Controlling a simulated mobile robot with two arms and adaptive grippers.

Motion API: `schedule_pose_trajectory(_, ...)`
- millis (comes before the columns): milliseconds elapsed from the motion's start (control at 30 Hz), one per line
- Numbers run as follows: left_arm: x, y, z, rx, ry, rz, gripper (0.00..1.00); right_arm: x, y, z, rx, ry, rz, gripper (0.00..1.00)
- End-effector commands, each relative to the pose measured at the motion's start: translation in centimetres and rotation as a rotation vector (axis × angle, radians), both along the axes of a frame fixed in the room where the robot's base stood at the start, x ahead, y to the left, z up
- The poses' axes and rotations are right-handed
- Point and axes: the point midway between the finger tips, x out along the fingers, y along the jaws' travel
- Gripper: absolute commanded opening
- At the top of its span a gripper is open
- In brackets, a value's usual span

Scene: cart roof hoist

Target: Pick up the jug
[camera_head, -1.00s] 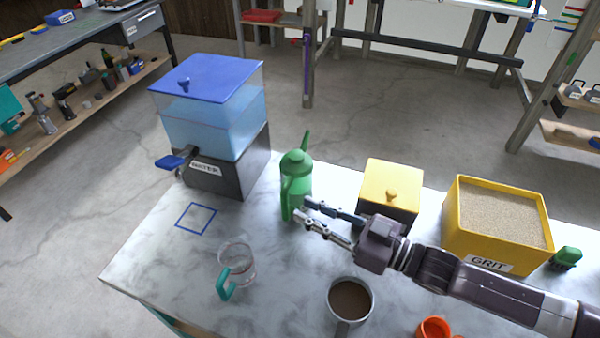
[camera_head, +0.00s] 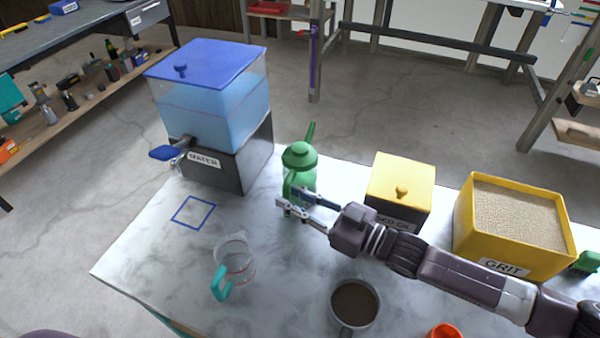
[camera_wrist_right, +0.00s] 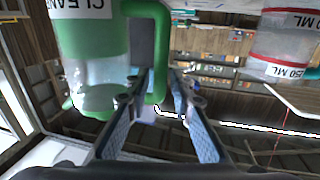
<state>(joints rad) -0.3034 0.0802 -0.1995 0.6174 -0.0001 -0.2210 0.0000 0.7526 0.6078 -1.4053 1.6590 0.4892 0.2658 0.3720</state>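A clear measuring jug (camera_head: 238,260) with a teal handle stands upright on the marble-topped counter, front left of my right gripper. It also shows in part at the right of the wrist view (camera_wrist_right: 284,42), with red markings. My right gripper (camera_head: 290,201) is open and empty, in front of the green can (camera_head: 300,170). In the wrist view the can (camera_wrist_right: 95,40) fills the upper left, and its green handle appears in line with the gap between my fingers (camera_wrist_right: 160,92). I cannot tell whether the fingers straddle it. My left gripper is not in view.
A water dispenser (camera_head: 225,160) with a blue lid stands at the back left, beside a blue square outline (camera_head: 194,213). A yellow-lidded box (camera_head: 400,180), a grit bin (camera_head: 515,237), a mug of brown contents (camera_head: 354,303) and an orange cup (camera_head: 445,331) stand to the right.

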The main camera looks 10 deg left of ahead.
Motion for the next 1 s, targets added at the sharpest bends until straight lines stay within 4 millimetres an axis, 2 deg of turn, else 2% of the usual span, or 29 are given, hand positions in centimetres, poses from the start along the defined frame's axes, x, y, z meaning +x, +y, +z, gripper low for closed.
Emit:
schedule_pose_trajectory(133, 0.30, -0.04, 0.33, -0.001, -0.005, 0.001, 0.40, 0.58, 1.45, 0.08, 0.000, -0.001, 0.001, 0.21)
schedule_pose_trajectory(400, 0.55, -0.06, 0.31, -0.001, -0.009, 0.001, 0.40, 0.70, 1.66, -0.04, -0.001, -0.001, 0.000, 0.21)
schedule_pose_trajectory(600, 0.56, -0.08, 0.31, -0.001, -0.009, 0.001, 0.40, 0.69, 1.64, -0.02, 0.000, -0.001, 0.000, 0.01)
schedule_pose_trajectory(1000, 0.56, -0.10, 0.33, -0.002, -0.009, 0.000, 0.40, 0.70, 1.69, 0.28, 0.003, -0.006, 0.001, 0.00)
